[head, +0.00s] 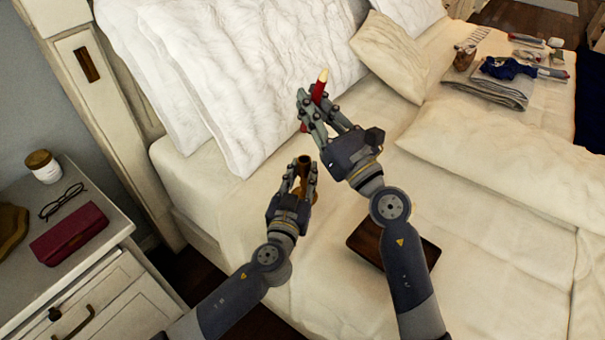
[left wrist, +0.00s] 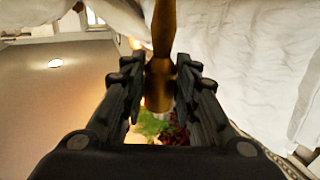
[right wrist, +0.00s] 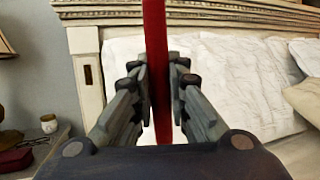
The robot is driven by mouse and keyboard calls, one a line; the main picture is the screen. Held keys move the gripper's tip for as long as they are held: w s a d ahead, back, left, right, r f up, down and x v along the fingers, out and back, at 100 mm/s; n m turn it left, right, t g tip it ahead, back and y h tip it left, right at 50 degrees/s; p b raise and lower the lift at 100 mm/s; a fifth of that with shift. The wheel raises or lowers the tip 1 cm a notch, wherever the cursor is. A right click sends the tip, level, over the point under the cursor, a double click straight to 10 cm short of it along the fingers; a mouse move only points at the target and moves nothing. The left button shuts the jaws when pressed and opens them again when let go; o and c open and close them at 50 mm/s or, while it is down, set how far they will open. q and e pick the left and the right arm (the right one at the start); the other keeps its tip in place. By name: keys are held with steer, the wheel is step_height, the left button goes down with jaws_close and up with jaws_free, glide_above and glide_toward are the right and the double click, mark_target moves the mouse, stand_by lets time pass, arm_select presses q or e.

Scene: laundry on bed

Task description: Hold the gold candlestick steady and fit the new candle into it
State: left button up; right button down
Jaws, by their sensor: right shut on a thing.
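The gold candlestick (head: 304,175) stands roughly upright over the near-left edge of the bed. It is also in the left wrist view (left wrist: 164,45), running between the fingers. My left gripper (head: 302,182) has its fingers on both sides of it, very close; I cannot tell whether they press on it. The red candle (head: 318,92), with a pale tip, is held tilted, higher and to the right. My right gripper (head: 318,112) is shut on it. In the right wrist view the candle (right wrist: 157,60) passes between the fingers. The candle is apart from the candlestick.
A dark brown flat object (head: 367,240) lies on the bed, partly behind my right arm. White pillows (head: 240,65) are at the headboard. A nightstand (head: 110,250) at left holds a red case (head: 68,234), glasses and a jar. Folded clothes (head: 490,88) lie far right.

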arm_select(q)
jaws_close()
arm_select(e)
steer(key=shift+a, duration=0.1)
steer(key=w+f+g+h, duration=0.1)
steer(key=w+a+g+h, duration=0.1)
steer(key=h, duration=0.1)
steer(key=shift+a+f+m, duration=0.3)
steer(key=shift+f+m, duration=0.1)
steer(key=shift+d+f+h, duration=0.1)
steer(key=shift+f+h, duration=0.25)
steer(key=shift+h, duration=0.05)
step_height(320, 180, down, 10)
steer(key=shift+w+r, duration=0.1)
steer(key=shift+r, duration=0.15)
